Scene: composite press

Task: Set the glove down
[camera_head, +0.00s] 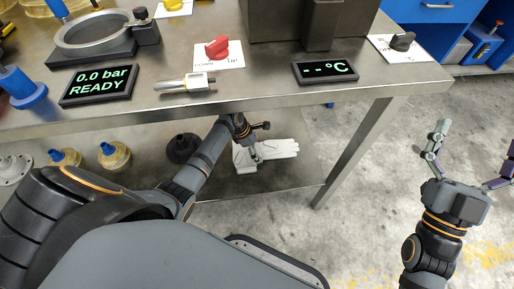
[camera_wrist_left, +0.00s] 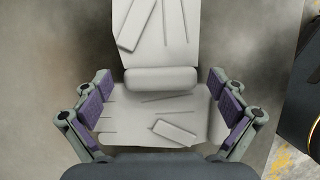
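White gloves lie on the lower shelf under the table. One white glove (camera_head: 281,149) points its fingers right in the head view, and pale glove material also shows left of it, partly behind my left gripper (camera_head: 250,148). In the left wrist view, a glove (camera_wrist_left: 130,110) lies crosswise between the spread fingers of my left gripper (camera_wrist_left: 160,100). A rolled cuff and another glove body (camera_wrist_left: 165,30) extend beyond it. The finger pads are beside the glove's edges; I cannot tell if they touch. My right gripper (camera_head: 468,158) is open and empty over the floor at right.
The steel table (camera_head: 225,99) overhangs the shelf (camera_head: 290,180), with a leg (camera_head: 355,150) at right. Displays and red (camera_head: 217,47) and black knobs are on the tabletop.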

